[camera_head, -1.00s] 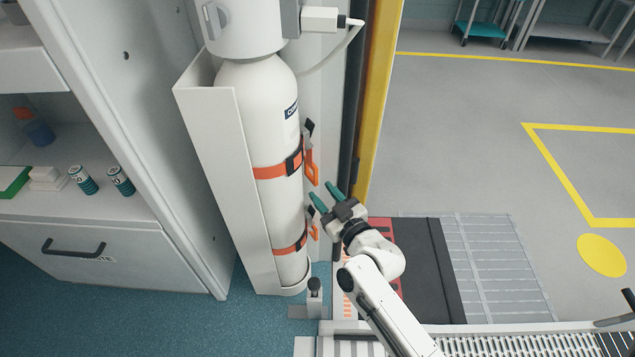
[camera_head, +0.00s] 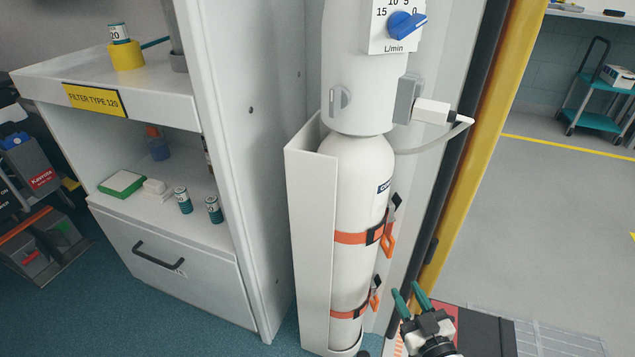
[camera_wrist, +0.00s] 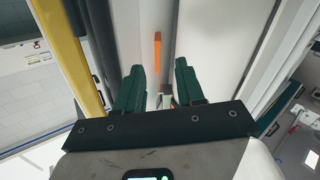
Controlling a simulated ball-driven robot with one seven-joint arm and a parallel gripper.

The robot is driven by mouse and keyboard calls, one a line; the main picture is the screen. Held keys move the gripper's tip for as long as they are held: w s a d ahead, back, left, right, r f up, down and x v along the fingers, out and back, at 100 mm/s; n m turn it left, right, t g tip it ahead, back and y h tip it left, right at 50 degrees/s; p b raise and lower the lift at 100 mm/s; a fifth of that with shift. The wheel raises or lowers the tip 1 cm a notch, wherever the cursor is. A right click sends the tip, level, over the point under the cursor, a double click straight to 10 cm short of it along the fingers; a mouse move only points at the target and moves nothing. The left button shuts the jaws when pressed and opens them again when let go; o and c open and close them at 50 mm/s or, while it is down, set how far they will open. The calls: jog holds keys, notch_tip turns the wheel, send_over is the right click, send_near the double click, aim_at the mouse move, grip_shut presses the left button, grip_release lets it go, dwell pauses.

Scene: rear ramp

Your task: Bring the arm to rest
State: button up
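My gripper (camera_head: 411,298) is at the lower right of the head view, beside the lower part of the white gas cylinder (camera_head: 355,200). Its two green fingers are apart with nothing between them. In the wrist view my gripper (camera_wrist: 160,90) also shows open and empty, with pale panels and an orange strip (camera_wrist: 157,50) beyond the fingers. Most of my arm is below the head view's lower edge.
The cylinder stands in a white holder with orange straps (camera_head: 350,238) with buckles close to my gripper. A blue dial (camera_head: 406,25) sits above. A shelf unit (camera_head: 180,240) stands left. A yellow post (camera_head: 480,140) rises right, with open grey floor beyond.

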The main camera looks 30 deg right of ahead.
jog(key=s+a+f+n+g+y, duration=0.2)
jog(key=a+f+g+y, duration=0.35)
jog(key=a+g, duration=0.2)
jog(key=s+a+m+g, duration=0.1)
jog(key=s+a+g, duration=0.3)
jog(key=s+g, duration=0.7)
jog(key=s+r+t+p, duration=0.2)
jog(key=s+r+p, duration=0.1)
jog(key=r+p, duration=3.3)
jog(key=shift+s+d, duration=0.2)
